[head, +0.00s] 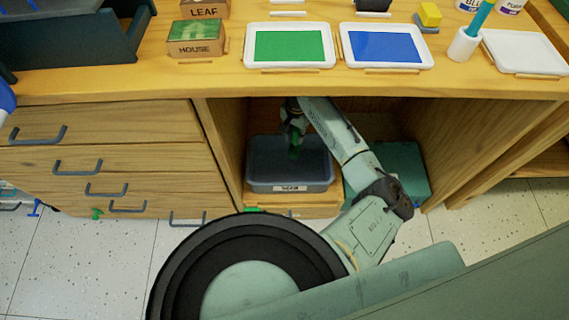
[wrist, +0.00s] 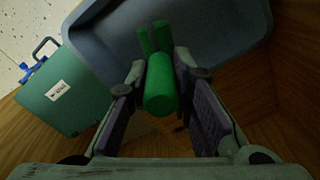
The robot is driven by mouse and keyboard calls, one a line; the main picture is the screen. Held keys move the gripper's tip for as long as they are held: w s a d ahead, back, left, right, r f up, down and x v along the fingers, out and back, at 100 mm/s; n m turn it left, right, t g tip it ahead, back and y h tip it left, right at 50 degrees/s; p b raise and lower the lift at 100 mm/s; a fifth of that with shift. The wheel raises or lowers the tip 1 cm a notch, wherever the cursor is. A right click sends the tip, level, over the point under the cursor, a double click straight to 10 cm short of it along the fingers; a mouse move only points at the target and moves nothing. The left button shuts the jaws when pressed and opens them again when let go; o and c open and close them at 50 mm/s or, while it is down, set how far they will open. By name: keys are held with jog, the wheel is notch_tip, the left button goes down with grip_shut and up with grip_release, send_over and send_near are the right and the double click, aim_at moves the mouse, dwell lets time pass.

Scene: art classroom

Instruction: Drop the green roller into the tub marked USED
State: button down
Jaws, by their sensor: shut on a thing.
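A green roller (wrist: 160,88) is held between the two fingers of my gripper (wrist: 168,74), which is shut on it. In the head view the roller (head: 296,150) hangs below my gripper (head: 296,128), over a blue-grey tub (head: 290,187) in the open cabinet bay. The tub's front bears a small white label that I cannot read surely. In the wrist view the tub (wrist: 232,38) lies beyond the roller, and the part of its inside that shows looks empty. Whether the roller touches the tub cannot be told.
A green box (head: 410,165) stands right of the tub, partly behind my arm; its label (wrist: 58,91) is unreadable. Wooden cabinet walls and the counter overhead (head: 300,85) enclose the bay. Paint trays (head: 247,62) and stamp blocks (head: 196,48) sit on top. Drawers (head: 95,160) are at the left.

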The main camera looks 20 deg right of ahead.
aim_at(295, 145)
jog(key=shift+f+b, duration=2.9)
jog(key=shift+b, duration=0.4)
jog(key=c, duration=1.3)
grip_release()
jog(key=shift+c, duration=0.2)
notch_tip(295, 145, up, 12)
jog(key=shift+r, duration=0.1)
